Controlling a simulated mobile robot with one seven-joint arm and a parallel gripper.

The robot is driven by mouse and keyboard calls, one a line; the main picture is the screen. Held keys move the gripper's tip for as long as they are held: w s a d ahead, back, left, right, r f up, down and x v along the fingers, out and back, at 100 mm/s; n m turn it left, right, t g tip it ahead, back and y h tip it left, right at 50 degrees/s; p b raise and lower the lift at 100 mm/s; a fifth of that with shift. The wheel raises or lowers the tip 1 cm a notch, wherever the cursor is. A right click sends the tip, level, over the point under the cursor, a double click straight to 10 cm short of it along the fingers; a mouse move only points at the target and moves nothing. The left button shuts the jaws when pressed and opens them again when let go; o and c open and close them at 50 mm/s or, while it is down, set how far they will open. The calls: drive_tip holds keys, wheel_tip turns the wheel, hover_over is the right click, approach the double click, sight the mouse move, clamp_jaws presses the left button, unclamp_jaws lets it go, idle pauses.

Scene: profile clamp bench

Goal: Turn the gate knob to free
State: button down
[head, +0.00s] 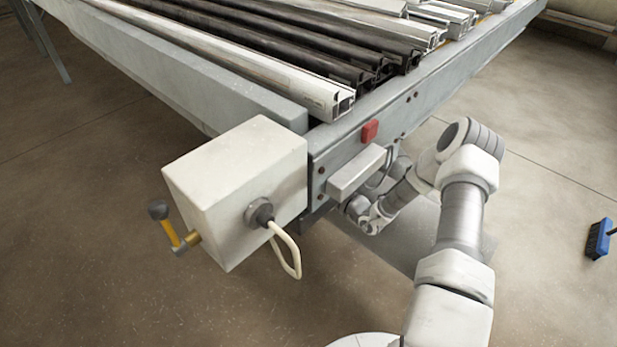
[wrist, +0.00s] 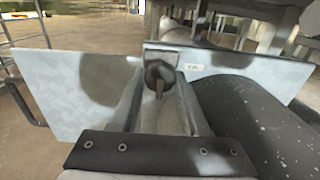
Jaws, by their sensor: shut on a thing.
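The gate knob (wrist: 158,73) is dark and rounded, with a narrow bar pointing toward the camera, in the middle of the wrist view. It sits in front of a pale plate, beside a small white label (wrist: 193,67) whose lettering is too small to read surely. My gripper (wrist: 159,92) has its two grey fingers on either side of the knob and is shut on it. In the head view my arm reaches in from the right to the rail's front end, and the knob is hidden there.
A small grey box (head: 356,172) and a red block (head: 369,131) are on the rail. Profiles (head: 270,75) lie on the bench.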

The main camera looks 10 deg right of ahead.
drive_tip(key=shift+n, duration=0.3)
drive_tip(key=n, duration=0.3)
drive_tip(key=shift+n, duration=0.4)
drive_tip(key=n+b, duration=0.1)
drive_tip(key=n, duration=0.3)
drive_tip(key=shift+w+d+n, duration=0.1)
drive_tip(key=shift+d+n, duration=0.05)
drive_tip(key=shift+n, duration=0.15)
drive_tip(key=n+b, duration=0.2)
drive_tip(key=n, duration=0.2)
drive_tip(key=shift+r+n+b, duration=0.15)
drive_tip(key=shift+n+b, duration=0.95)
drive_tip(key=shift+n, duration=1.4)
drive_tip(key=shift+c, duration=2.2)
unclamp_jaws()
